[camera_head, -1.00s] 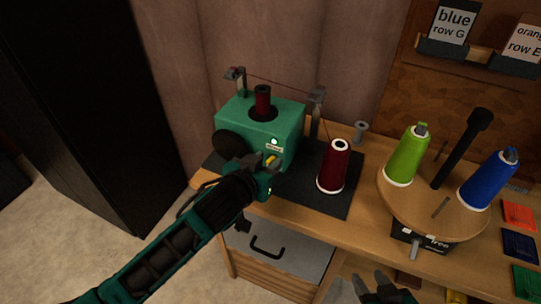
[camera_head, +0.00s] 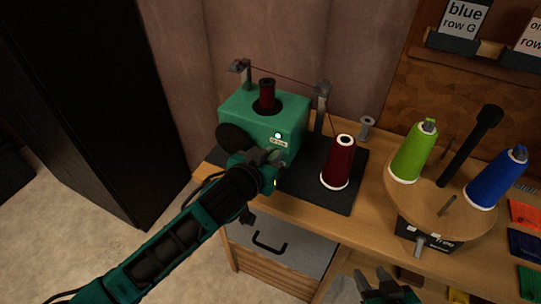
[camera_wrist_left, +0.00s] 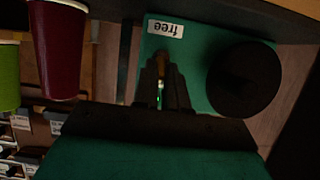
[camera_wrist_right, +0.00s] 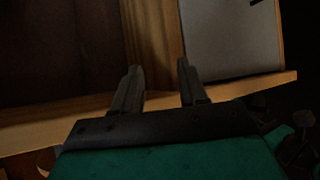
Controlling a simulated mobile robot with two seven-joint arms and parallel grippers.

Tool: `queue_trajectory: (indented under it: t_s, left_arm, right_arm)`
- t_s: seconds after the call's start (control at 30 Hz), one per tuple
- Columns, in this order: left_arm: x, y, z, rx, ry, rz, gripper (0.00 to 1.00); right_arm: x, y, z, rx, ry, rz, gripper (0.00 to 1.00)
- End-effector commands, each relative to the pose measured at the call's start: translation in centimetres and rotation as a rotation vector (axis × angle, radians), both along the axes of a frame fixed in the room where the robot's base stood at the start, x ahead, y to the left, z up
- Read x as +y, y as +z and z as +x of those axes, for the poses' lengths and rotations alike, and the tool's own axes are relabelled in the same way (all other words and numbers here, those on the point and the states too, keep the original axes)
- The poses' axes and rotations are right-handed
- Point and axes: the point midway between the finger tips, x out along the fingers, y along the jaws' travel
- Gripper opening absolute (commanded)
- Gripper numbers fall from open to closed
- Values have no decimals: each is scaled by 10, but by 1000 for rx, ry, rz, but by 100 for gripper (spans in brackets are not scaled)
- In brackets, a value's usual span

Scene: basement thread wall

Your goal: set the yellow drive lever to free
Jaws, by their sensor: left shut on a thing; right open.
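The green winding machine (camera_head: 285,112) stands on a dark mat at the back of the bench. My left gripper (camera_head: 270,157) is at its front face, below a small white label (camera_head: 279,142). In the left wrist view the label (camera_wrist_left: 165,29) reads "free", upside down. The yellow drive lever (camera_wrist_left: 161,63) shows dimly between the fingers of my left gripper (camera_wrist_left: 163,78), which are shut on it. The fingers hide most of the lever, and in the head view it is hidden. My right gripper (camera_head: 388,290) is open and empty at the bench's front edge.
A dark red cone (camera_head: 338,162) stands right of the machine, with a thread running above it. A round wooden turntable (camera_head: 433,205) carries green (camera_head: 411,150) and blue (camera_head: 497,177) cones. A grey drawer (camera_head: 280,248) is below the bench.

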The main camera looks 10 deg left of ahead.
Motion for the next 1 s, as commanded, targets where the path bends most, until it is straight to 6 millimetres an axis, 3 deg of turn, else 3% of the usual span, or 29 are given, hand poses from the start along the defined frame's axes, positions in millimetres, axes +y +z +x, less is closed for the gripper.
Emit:
queue_trajectory:
  t_s: [0.27,0.5,0.6,0.8,1.0]
  left_arm:
    - [0,-4,-1,-18,0,-8,0]
    - [0,-14,-3,-117,2,-43,0]
    - [1,-19,-4,-182,2,-65,0]
    - [1,-26,-5,-319,4,-109,0]
    - [2,-30,-5,-442,4,-147,0]
  right_arm:
    - [0,-7,0,0,0,0,43]
    - [2,-38,-1,12,1,4,43]
    - [15,-35,9,-6,23,27,43]
    - [30,-51,16,-10,46,55,43]
    - [29,-85,16,-6,46,55,43]
